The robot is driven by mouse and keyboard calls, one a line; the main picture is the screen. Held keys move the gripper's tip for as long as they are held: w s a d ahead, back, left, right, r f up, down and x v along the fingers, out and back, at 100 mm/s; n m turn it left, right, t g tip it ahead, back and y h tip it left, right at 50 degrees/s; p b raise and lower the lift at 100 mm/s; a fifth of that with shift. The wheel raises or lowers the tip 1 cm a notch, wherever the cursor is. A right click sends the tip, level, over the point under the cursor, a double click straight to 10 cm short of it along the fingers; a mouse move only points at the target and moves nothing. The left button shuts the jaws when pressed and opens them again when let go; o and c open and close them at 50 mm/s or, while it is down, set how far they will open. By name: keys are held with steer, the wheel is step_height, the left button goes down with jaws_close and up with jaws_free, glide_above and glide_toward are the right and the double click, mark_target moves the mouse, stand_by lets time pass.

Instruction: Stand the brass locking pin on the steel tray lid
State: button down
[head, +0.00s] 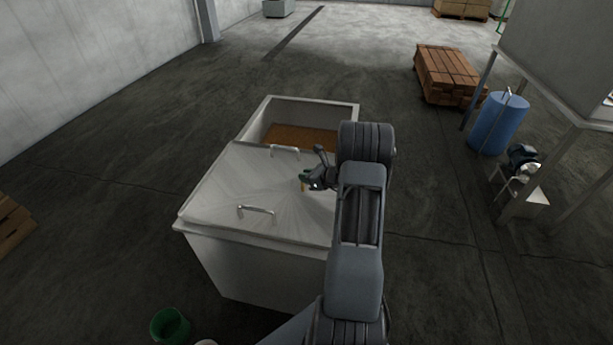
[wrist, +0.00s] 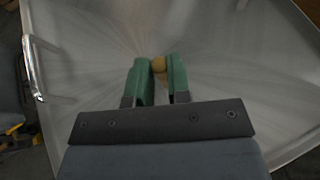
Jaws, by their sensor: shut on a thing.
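The brass locking pin (wrist: 159,65) is between the green fingertips of my gripper (wrist: 158,75) in the wrist view. In the head view the pin (head: 303,187) shows as a small yellow piece below my gripper (head: 308,179). My gripper is shut on the pin over the steel tray lid (head: 230,185). The pin looks roughly upright. I cannot tell whether its lower end touches the lid. The lid is flat brushed steel with two bar handles, and it also fills most of the wrist view (wrist: 90,50).
One handle (head: 256,210) is near the lid's front and another (head: 285,149) near its back edge. Behind the lid is an open part of the tank (head: 313,105) with brown contents. A green bucket (head: 170,325) stands on the floor at front left. A blue drum (head: 498,122) is at right.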

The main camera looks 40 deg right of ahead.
steer(key=shift+f+b, duration=0.25)
steer(key=shift+b, duration=0.05)
steer(key=c, duration=1.1)
jaws_free()
steer(key=shift+r, duration=0.1)
